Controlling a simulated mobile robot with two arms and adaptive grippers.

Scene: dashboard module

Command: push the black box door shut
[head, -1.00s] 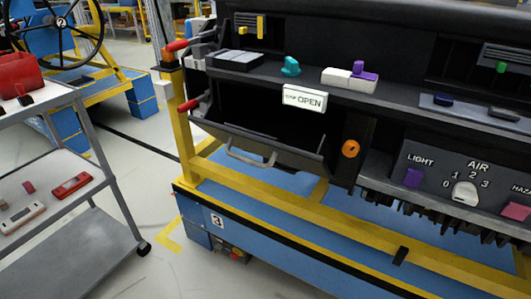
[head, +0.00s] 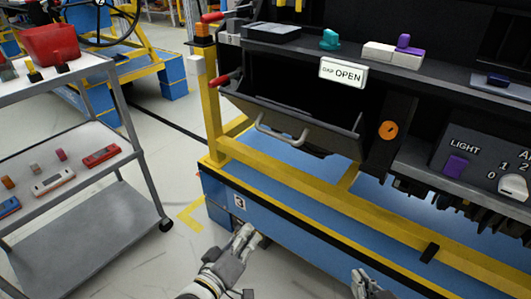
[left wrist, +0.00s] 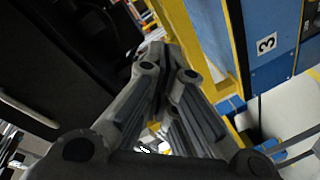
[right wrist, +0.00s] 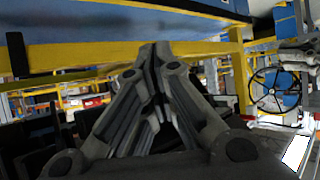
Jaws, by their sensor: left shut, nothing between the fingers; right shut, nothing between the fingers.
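The black box door (head: 290,125) hangs open, tilted out and down from the dashboard, with a pale curved handle (head: 283,138) on its front. The dark box opening shows behind it, under a white sign reading OPEN (head: 343,73). My left gripper (head: 243,234) is shut and empty, below and in front of the door, near the blue base. In the left wrist view its fingers (left wrist: 172,55) are together. My right gripper (head: 362,280) is at the bottom edge, lower right of the door, apart from it. The right wrist view shows its fingers (right wrist: 155,55) shut and empty.
A yellow rail (head: 300,187) runs across the front below the door. A red-tipped lever (head: 226,79) stands at the door's left. A grey cart (head: 130,115) with several small items stands at left. Floor between cart and base is clear.

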